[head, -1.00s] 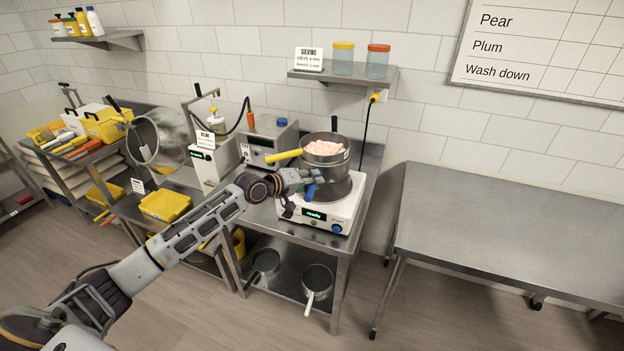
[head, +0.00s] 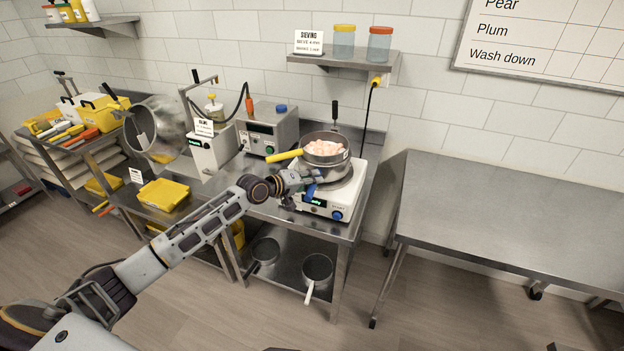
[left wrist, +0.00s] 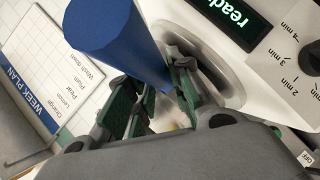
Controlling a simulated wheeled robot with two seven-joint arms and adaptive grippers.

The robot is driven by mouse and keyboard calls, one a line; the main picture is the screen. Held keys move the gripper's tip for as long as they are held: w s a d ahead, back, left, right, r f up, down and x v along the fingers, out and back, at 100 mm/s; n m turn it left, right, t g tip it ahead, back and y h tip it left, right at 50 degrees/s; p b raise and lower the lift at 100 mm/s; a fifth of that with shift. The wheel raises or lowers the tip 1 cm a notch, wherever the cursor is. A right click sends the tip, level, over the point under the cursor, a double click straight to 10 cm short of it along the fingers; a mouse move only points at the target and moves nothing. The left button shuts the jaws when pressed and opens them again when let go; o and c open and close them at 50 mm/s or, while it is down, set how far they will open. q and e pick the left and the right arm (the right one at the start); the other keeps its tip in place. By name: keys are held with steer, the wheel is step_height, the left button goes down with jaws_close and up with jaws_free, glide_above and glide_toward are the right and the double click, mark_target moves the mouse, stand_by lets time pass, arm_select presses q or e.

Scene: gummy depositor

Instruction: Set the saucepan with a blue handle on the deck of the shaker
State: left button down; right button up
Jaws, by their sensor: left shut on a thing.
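The grey metal saucepan (head: 323,174) is at the white shaker (head: 326,204), over its dark round deck (head: 347,181). I cannot tell for sure whether its base touches the deck. Its blue handle (head: 311,190) points toward me and fills the upper part of the left wrist view (left wrist: 115,32). My left gripper (head: 303,182) is shut on the blue handle. Its fingers also show in the left wrist view (left wrist: 160,100). A pan with a yellow handle (head: 284,155), holding pale pink pieces (head: 323,147), sits on top of the saucepan. My right gripper is out of view.
The shaker's display is lit and reads "ready" in the left wrist view (left wrist: 240,15). A grey instrument box (head: 268,130) stands behind at left. Two pans, one of them white-handled (head: 317,268), lie on the lower shelf. The right table (head: 510,215) is bare.

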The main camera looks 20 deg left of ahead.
arm_select(q)
steer(key=shift+r, duration=0.15)
steer(key=c, duration=1.3)
jaws_free()
steer(key=shift+o, duration=0.6)
steer(key=shift+s+f, duration=0.1)
steer(key=shift+f, duration=0.15)
steer(key=v, duration=1.2)
steer(key=shift+r, duration=0.2)
steer(key=shift+m, duration=0.3)
